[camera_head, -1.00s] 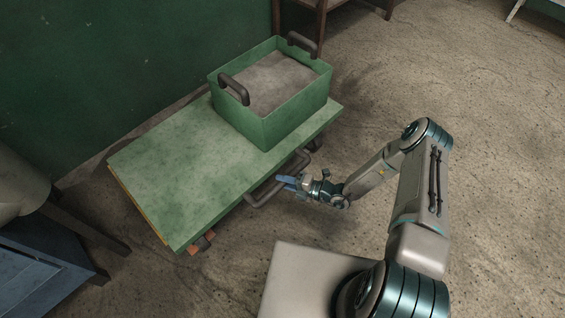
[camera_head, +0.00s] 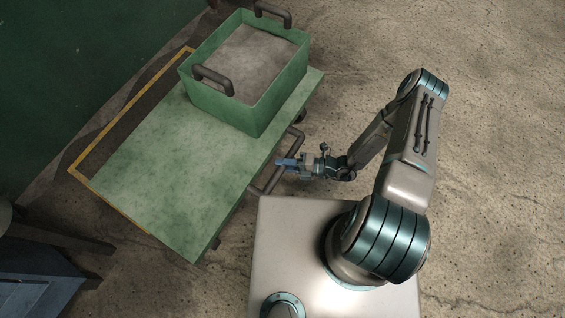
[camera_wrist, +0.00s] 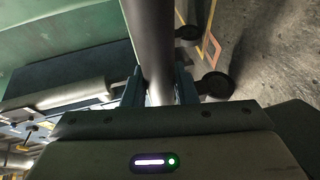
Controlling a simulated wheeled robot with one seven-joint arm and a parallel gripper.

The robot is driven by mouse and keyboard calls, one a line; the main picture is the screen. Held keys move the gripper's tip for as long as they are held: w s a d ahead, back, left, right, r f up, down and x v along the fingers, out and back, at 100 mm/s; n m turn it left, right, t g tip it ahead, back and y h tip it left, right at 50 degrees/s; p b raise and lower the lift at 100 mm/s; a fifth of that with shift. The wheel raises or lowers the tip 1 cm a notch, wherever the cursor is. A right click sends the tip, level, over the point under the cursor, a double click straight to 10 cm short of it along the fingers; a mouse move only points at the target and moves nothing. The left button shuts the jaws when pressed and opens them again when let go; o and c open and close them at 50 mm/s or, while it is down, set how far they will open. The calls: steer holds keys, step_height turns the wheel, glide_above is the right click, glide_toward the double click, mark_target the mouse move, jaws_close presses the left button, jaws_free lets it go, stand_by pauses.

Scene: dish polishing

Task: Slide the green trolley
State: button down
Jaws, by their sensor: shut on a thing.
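The green trolley (camera_head: 165,168) has a flat top and stands on the floor left of my base in the head view. A green bin (camera_head: 246,75) with two dark handles and grey contents sits on its far end. A dark bar handle (camera_head: 268,184) sticks out from the trolley's right side. My gripper (camera_head: 285,163) is at this handle. In the wrist view the blue fingers (camera_wrist: 160,92) are shut around the bar (camera_wrist: 152,45), one on each side. Dark wheels (camera_wrist: 214,86) show beside it.
A yellow outline (camera_head: 88,183) is marked on the floor around the trolley's far-left side. A green wall (camera_head: 80,70) stands at the upper left. A dark blue cabinet (camera_head: 40,285) is at the lower left. The concrete floor at the right is clear.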

steer(key=shift+s+d+f, duration=0.1)
steer(key=shift+d, duration=0.2)
steer(key=c, duration=1.2)
jaws_free()
steer(key=shift+d, duration=0.1)
steer(key=shift+o, duration=0.2)
steer(key=s+d+r+p, duration=0.1)
steer(key=d+r+p, duration=0.1)
steer(key=d, duration=1.1)
steer(key=shift+d+r, duration=0.15)
steer(key=shift+r, duration=0.15)
